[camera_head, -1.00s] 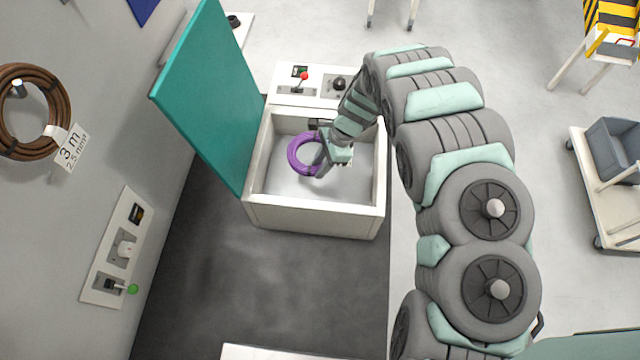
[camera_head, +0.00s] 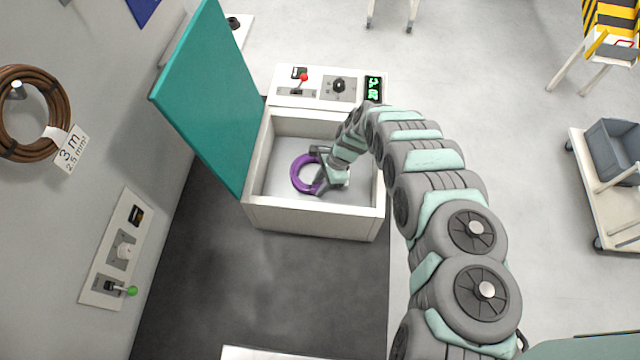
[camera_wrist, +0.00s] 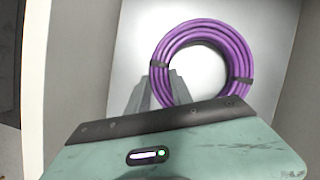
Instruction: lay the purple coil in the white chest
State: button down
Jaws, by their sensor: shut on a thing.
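The purple coil (camera_head: 303,178) is inside the white chest (camera_head: 310,219), low over its floor; whether it touches the floor I cannot tell. My gripper (camera_head: 320,170) reaches into the chest from the right and is shut on the coil's right side. In the wrist view the coil (camera_wrist: 234,48) shows as a ring with dark ties, and a grey finger of my gripper (camera_wrist: 160,92) overlaps its lower left. The chest's teal lid (camera_head: 205,95) stands open on the left.
A panel with a red-knobbed lever (camera_head: 304,77) and a dial (camera_head: 339,86) sits behind the chest opening. A brown coil (camera_head: 62,110) hangs on the left wall above a switch panel (camera_head: 118,245). A cart with a grey bin (camera_head: 615,150) stands far right.

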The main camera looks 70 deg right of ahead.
dwell(0.3)
jog(key=shift+f, duration=0.2)
jog(key=c, duration=1.1)
grip_release()
jog(key=shift+c, duration=0.2)
jog(key=b+v, duration=0.1)
jog(key=v, duration=1.1)
jog(key=shift+r, duration=0.3)
jog(key=shift+w, duration=0.1)
